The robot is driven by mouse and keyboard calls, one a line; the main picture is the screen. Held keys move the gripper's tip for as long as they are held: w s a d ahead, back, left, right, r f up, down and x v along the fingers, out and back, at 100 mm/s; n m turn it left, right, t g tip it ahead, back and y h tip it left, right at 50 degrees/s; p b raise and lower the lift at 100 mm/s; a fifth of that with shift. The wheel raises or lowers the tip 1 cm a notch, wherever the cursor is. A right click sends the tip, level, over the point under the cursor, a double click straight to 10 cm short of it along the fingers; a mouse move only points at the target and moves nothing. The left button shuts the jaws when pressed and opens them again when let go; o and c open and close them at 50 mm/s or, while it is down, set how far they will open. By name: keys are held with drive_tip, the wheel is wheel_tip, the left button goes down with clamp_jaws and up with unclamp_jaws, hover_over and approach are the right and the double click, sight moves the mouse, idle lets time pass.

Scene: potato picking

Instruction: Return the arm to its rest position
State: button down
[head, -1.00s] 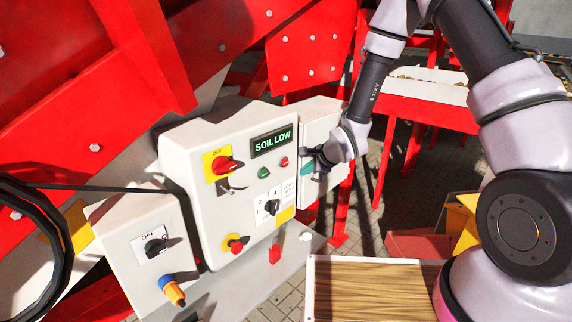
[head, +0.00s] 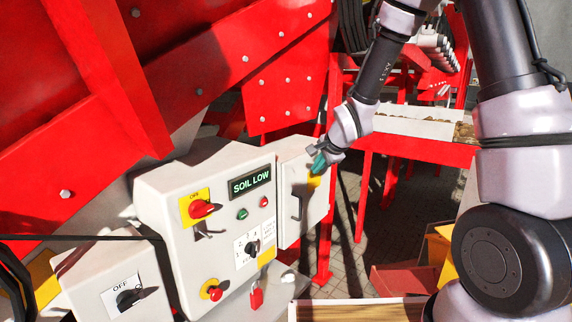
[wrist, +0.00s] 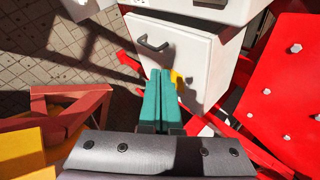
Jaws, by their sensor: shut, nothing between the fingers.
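My gripper (head: 320,160) is in front of the upper right part of a grey-white cabinet door (head: 291,208) in the head view. In the wrist view its two teal fingers (wrist: 158,100) lie side by side, shut with nothing between them. The door has a dark handle (head: 296,203), which also shows in the wrist view (wrist: 153,45). The fingertips appear apart from the handle. My arm comes down from the top right of the head view.
A control box (head: 215,228) with a "SOIL LOW" display (head: 250,182) stands left of the door. Red machine frames (head: 419,146) stand behind and right. A wooden-topped surface (head: 355,311) is at the bottom. Yellow and red parts (head: 405,279) stand lower right.

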drive_tip(key=s+d+r+n+h, duration=0.1)
drive_tip(key=s+d+r+n, duration=0.1)
drive_tip(key=s+d+r, duration=0.5)
drive_tip(key=s+d+r+n+h, duration=0.1)
drive_tip(key=s+d+r+n, duration=0.2)
drive_tip(key=r, duration=0.6)
drive_tip(key=s+d+r+n, duration=0.1)
drive_tip(key=s+d+r, duration=0.2)
drive_tip(key=s, duration=0.5)
drive_tip(key=s+d+r+n, duration=0.2)
drive_tip(key=s+d+r, duration=0.1)
drive_tip(key=s, duration=0.5)
drive_tip(key=shift+s+r+y, duration=0.3)
drive_tip(key=shift+r, duration=0.45)
